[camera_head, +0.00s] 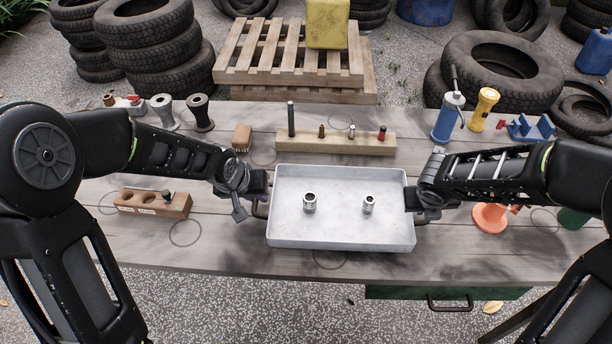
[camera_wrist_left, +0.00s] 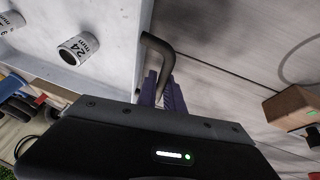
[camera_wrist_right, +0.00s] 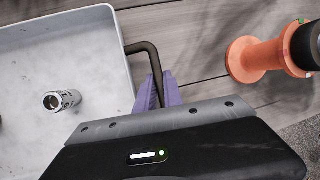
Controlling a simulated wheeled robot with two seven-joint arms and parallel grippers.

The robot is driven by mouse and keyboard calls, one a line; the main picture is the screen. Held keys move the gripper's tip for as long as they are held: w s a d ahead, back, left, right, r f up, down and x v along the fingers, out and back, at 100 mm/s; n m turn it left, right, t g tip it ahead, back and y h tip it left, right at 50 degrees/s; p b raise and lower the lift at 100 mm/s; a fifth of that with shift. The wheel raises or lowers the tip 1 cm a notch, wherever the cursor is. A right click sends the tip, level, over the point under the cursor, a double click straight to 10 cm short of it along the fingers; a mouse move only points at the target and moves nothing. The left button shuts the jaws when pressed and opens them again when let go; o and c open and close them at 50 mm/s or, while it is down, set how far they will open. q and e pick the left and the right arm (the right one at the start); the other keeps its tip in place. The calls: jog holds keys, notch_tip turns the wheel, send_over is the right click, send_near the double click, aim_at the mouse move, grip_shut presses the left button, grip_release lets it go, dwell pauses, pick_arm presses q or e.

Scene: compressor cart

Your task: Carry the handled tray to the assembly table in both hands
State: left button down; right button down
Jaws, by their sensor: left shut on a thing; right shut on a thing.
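The handled tray (camera_head: 341,230) is a pale grey rectangular tray with a dark bent handle at each end. It is over the wooden table; whether it touches the boards I cannot tell. Two metal sockets (camera_head: 310,203) (camera_head: 368,204) stand upright in it; the left wrist view shows the number 24 on the larger socket (camera_wrist_left: 78,48). My left gripper (camera_head: 262,203) is shut on the left handle (camera_wrist_left: 158,58), and my right gripper (camera_head: 420,207) is shut on the right handle (camera_wrist_right: 150,62). Fingers partly hide both handles.
A wooden block with upright pins (camera_head: 350,144) stands just behind the tray. A drilled wooden block (camera_head: 150,204) lies to the left. An orange spool-like thing (camera_head: 490,218) stands to the right. Tyres and pallets lie beyond the table.

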pick_arm(q)
jog(key=shift+d+f+b, duration=0.1)
jog(key=shift+f+b, duration=0.2)
jog(key=shift+f, duration=0.2)
pick_arm(e)
jog(key=shift+a+f, duration=0.15)
jog(key=shift+f, duration=0.4)
pick_arm(q)
jog(key=c, duration=1.8)
grip_release()
jog(key=shift+r, duration=0.1)
jog(key=shift+c, duration=0.2)
pick_arm(e)
jog(key=c, duration=1.8)
grip_release()
jog(key=shift+r, duration=0.15)
jog(key=shift+c, duration=0.2)
pick_arm(q)
jog(key=o, duration=0.4)
pick_arm(e)
jog(key=o, duration=0.4)
